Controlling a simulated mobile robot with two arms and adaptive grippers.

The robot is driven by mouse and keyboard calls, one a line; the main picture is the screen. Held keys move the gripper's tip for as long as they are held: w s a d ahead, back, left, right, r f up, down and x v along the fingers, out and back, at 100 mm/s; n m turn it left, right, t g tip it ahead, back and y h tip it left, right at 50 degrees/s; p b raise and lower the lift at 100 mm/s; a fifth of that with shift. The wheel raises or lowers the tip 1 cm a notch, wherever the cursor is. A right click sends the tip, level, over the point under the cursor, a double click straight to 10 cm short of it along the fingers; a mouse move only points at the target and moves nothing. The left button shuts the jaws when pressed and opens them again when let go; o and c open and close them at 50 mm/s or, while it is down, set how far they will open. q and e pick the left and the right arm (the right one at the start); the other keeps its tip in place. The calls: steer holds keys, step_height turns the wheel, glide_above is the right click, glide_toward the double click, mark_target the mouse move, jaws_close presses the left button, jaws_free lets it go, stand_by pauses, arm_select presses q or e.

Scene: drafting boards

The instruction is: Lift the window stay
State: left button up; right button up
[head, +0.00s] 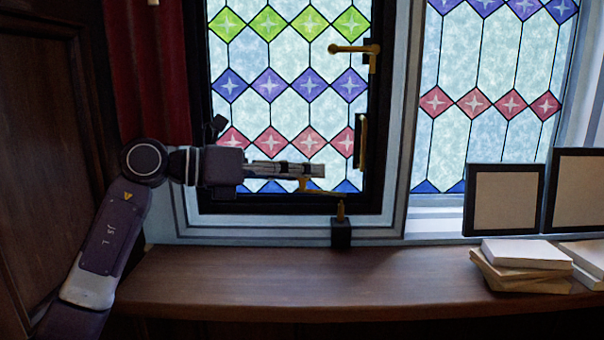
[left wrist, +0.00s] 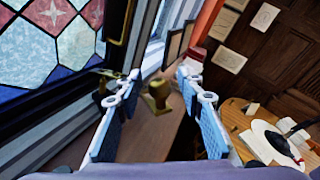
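The window stay (head: 325,192) is a thin brass bar low on the black window frame in the head view. Its left end is partly hidden by my left gripper (head: 318,170). A brass pin on a black block (head: 341,234) stands below the bar's right end; I cannot tell whether they touch. In the left wrist view my left gripper (left wrist: 160,79) is open, its fingers apart. A brass knob (left wrist: 158,95) shows between them, apparently ungripped. More brass (left wrist: 108,72) shows beside the left finger. My right gripper is in neither view.
The wooden sill (head: 240,285) is largely clear below the arm. Books (head: 522,253) and dark picture frames (head: 503,200) stand at its right. A brass window handle (head: 352,49) is above. A red curtain (head: 148,90) hangs at left. The wrist view shows a desk (left wrist: 240,115).

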arm_select(q)
step_height(320, 180, up, 10)
steer(key=shift+f, duration=0.1)
stand_by(0.5)
